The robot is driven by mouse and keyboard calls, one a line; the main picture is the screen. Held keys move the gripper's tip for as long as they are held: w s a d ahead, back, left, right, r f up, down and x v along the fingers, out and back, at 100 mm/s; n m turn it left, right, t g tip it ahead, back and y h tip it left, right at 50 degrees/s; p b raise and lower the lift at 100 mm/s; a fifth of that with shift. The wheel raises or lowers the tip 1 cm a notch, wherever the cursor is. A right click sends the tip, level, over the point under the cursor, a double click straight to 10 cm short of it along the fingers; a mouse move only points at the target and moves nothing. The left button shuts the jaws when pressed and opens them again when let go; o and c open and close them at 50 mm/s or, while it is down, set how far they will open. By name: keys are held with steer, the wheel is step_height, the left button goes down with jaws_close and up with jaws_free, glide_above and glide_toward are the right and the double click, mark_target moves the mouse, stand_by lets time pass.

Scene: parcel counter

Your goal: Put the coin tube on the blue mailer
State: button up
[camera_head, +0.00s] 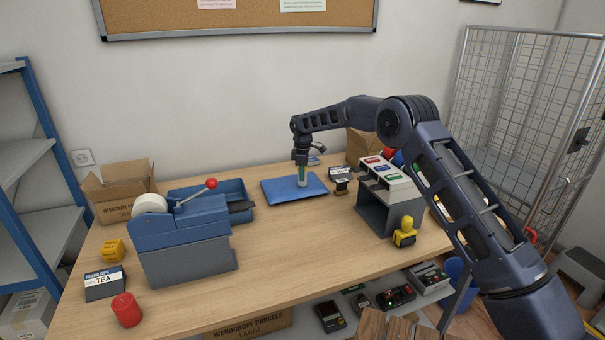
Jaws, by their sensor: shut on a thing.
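The blue mailer (276,190) lies flat on the counter toward the back, right of the middle. My gripper (301,168) points down over the mailer. It is shut on the coin tube (302,180), a small upright tube, pale with a green part near the fingers. The tube's lower end is at or just above the mailer's surface; I cannot tell whether it touches. The gripper's fingers hide the upper part of the tube.
A blue tape dispenser (180,235) with a red-knobbed lever stands left. A grey stand (375,211) and a yellow-and-black stamp (405,233) are right. A small black item (340,178) sits just right of the mailer. The counter's front middle (290,250) is clear.

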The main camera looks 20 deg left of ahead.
steer(key=shift+f, duration=0.1)
steer(key=o, duration=1.1)
step_height(320, 180, up, 12)
steer(key=shift+r, duration=0.1)
